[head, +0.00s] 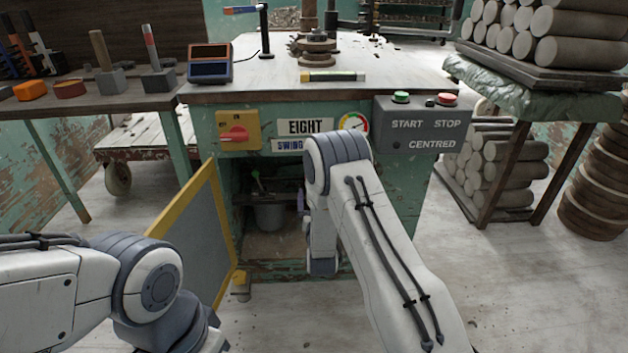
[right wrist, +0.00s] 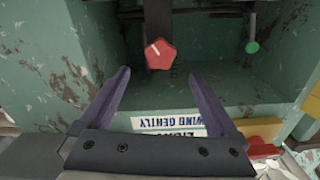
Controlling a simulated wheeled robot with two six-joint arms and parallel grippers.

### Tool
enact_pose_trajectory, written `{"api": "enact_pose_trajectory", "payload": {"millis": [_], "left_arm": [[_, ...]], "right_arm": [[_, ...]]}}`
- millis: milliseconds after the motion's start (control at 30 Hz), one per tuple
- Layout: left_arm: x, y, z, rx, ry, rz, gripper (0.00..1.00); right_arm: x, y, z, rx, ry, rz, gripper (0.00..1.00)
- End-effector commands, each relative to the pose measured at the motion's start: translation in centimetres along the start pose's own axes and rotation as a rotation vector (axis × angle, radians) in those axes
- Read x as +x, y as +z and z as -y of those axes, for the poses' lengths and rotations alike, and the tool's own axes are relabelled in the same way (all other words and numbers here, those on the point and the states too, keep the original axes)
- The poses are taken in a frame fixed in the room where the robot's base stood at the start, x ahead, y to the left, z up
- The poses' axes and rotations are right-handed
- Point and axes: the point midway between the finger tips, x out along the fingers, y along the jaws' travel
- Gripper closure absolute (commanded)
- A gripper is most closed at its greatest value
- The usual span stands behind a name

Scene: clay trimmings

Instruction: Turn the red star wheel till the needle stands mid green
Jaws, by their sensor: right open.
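The red star wheel (right wrist: 160,53) shows in the right wrist view, on a dark post inside the open bay of the green cabinet. My right gripper (right wrist: 159,74) is open, its two purple fingers apart, with the star wheel seen between and just beyond their tips. No contact with the wheel is visible. In the head view my right forearm hides the star wheel. The round dial (head: 354,122) is on the cabinet front, its lower part covered by my arm. Its needle is too small to read surely. My left arm shows at lower left, its gripper out of view.
A green knob (right wrist: 252,47) hangs right of the star wheel in the right wrist view. A yellow-framed door (head: 205,235) stands open at the bay's left. A yellow plate with a red switch (head: 234,134) and a grey START/STOP box (head: 425,125) flank the dial.

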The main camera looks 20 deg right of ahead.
Motion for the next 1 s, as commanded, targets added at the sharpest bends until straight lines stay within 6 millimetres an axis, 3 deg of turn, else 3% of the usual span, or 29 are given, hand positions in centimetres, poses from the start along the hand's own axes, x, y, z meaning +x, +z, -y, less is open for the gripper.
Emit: {"api": "enact_pose_trajectory", "payload": {"millis": [533, 700, 967, 1000], "left_arm": [[3.4, 0.2, 0.2, 0.000, 0.000, 0.000, 1.00], [3.7, 0.2, 0.3, 0.000, 0.000, 0.000, 1.00], [3.7, 0.2, 0.3, 0.000, 0.000, 0.000, 1.00], [3.7, 0.2, 0.3, 0.000, 0.000, 0.000, 1.00]], "right_arm": [[8.8, 0.1, 0.0, 0.000, -0.001, -0.005, 0.04], [9.9, 0.1, 0.0, -0.001, -0.001, -0.001, 0.04], [10.1, -0.1, 0.0, -0.001, -0.001, -0.001, 0.04], [10.0, -0.1, 0.0, -0.001, -0.001, -0.001, 0.12]]}}
